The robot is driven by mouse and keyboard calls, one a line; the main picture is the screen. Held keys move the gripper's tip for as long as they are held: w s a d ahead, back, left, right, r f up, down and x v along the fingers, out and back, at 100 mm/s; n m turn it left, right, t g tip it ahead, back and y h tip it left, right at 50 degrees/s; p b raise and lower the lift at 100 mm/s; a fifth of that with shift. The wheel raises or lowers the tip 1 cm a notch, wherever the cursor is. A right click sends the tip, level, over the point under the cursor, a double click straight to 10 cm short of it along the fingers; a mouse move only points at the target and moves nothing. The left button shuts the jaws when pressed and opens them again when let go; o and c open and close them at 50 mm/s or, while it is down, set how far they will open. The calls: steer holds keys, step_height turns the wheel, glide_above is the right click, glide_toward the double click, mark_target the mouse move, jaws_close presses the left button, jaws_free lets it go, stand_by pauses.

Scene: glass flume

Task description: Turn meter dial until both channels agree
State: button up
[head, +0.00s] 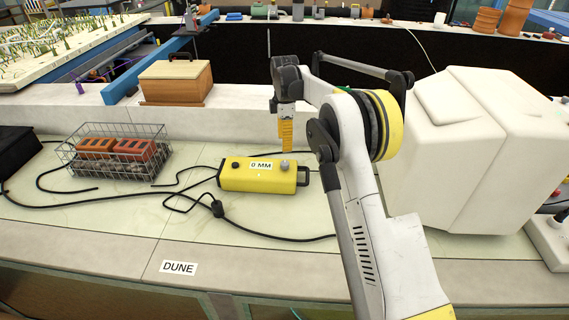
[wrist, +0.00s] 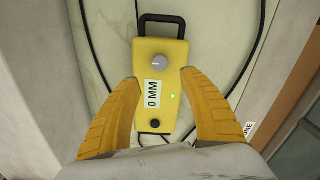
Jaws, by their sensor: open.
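The meter is a yellow box (head: 257,184) lying on the pale bench, with a "0 MM" label on top. It has a grey dial (head: 285,164) near its right end and a black knob (head: 235,165) near its left end. In the wrist view the grey dial (wrist: 158,61) shows a white pointer mark, and a small green light (wrist: 172,96) glows beside the label. My gripper (wrist: 160,78) is open and empty, pointing down over the meter. Its yellow fingers are spread either side of the box, with the dial just beyond the tips. In the head view my gripper (head: 285,146) hangs above the dial.
A wire basket (head: 115,160) with orange bricks stands left of the meter. Black cables (head: 265,236) lie around it. A wooden box (head: 176,81) sits on the ledge behind. A large white casing (head: 460,150) stands to the right. The bench front left of the "DUNE" label is clear.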

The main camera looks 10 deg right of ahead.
mark_target(285, 163)
step_height(285, 163, down, 10)
steer(key=b, duration=0.3)
steer(key=shift+f+b, duration=0.1)
steer(key=shift+b, duration=0.2)
jaws_close()
